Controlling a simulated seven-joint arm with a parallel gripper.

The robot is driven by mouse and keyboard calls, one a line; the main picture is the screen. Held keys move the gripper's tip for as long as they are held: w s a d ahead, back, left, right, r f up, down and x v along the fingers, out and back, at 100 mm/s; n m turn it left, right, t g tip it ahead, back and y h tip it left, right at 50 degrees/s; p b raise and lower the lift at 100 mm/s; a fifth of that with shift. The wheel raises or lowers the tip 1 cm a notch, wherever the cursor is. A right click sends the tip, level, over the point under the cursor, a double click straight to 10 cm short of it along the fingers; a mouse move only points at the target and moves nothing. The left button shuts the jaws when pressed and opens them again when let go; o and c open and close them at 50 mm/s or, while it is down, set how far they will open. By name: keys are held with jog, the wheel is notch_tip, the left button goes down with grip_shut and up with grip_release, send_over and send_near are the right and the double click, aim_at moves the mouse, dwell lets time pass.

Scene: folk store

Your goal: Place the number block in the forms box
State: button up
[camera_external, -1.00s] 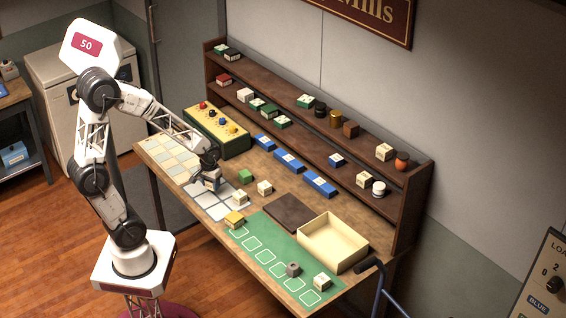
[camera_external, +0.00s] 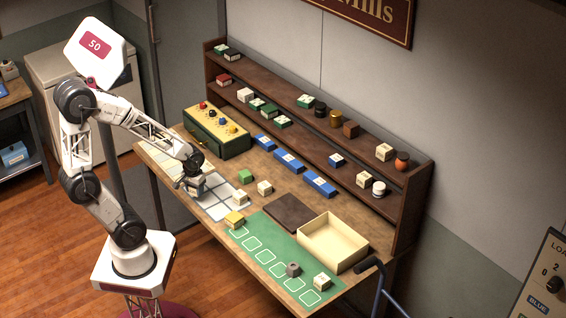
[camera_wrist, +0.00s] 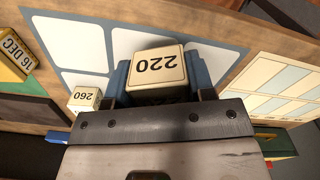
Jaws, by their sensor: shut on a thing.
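My gripper (camera_external: 193,177) is over the left part of the workbench, near the white-tiled grid. In the wrist view its blue fingers are shut on a cream number block (camera_wrist: 158,68) marked 220, one finger on each side. In the external view the held block is small and partly hidden by the gripper. An open, empty cream box (camera_external: 333,243) stands at the right end of the bench; no label shows on it, so I cannot tell whether it is the forms box.
A white block marked 260 (camera_wrist: 84,99) and a yellow block marked 16 DEC (camera_wrist: 16,55) stand nearby. A dark flat lid (camera_external: 290,212) lies beside the cream box. A green mat (camera_external: 262,243) lies in front. A shelf rack (camera_external: 375,165) runs along the back.

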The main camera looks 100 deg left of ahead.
jog(key=shift+w, duration=0.1)
dwell(0.5)
jog(key=w+a+r+m, duration=0.1)
jog(key=w+a+r, duration=0.15)
jog(key=w, duration=1.25)
notch_tip(320, 180, up, 3)
jog(key=m, duration=0.4)
send_over(331, 249)
jog(key=shift+r, duration=0.1)
jog(key=shift+f, duration=2.5)
